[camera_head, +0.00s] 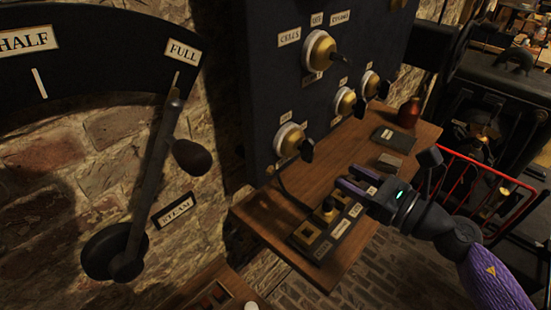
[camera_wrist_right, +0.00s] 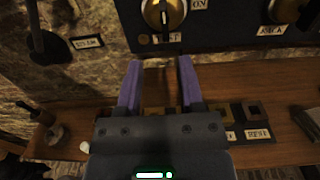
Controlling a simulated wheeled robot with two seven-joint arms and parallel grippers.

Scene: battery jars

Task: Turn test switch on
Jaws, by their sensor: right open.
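In the right wrist view, the test switch (camera_wrist_right: 165,12) is a brass and white round knob on the dark panel. A label reading TEST is below it and an ON label is to its right. The lower left knob (camera_head: 290,139) of the panel in the head view appears to be this switch. My right gripper (camera_head: 350,178) is open and empty, its purple fingers pointing toward the panel. It hovers over the wooden shelf, below and apart from the switch. In the right wrist view the gripper (camera_wrist_right: 159,65) is roughly beneath the knob. My left gripper is not in view.
More brass knobs, including the large upper one (camera_head: 319,50), sit on the panel. The wooden shelf (camera_head: 270,222) holds a labelled block (camera_head: 307,233) with brass terminals, dark boxes and a red-brown jar (camera_head: 409,112). A steam lever (camera_head: 152,165) is at left, a red railing (camera_head: 485,170) at right.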

